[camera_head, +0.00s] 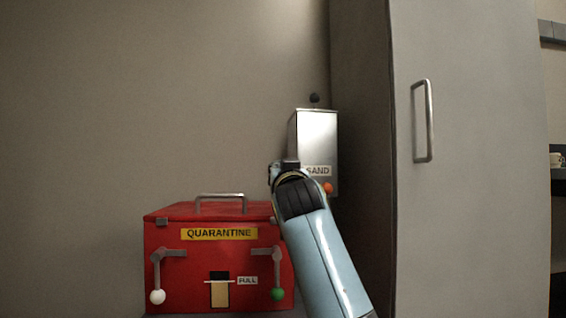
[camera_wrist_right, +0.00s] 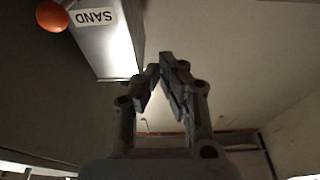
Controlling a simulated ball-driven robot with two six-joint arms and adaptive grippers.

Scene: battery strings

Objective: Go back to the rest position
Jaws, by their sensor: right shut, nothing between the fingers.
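My right arm reaches up from the lower right in the head view. Its gripper (camera_head: 280,172) is mostly hidden by the wrist, in front of the left edge of the sand dispenser (camera_head: 313,138). In the right wrist view the two fingers of that gripper (camera_wrist_right: 159,72) come together at the tips with nothing between them. The dispenser (camera_wrist_right: 108,45) with its SAND label and orange knob (camera_wrist_right: 52,16) shows there at the upper left, apart from the fingers. My left gripper is not in view.
A red QUARANTINE box (camera_head: 190,268) stands at lower left, with a top handle (camera_head: 220,196), a white-knobbed lever (camera_head: 157,296) and a green-knobbed lever (camera_head: 277,293). A tall grey cabinet (camera_head: 465,200) with a metal handle (camera_head: 429,120) stands at right. The wall area above the box is clear.

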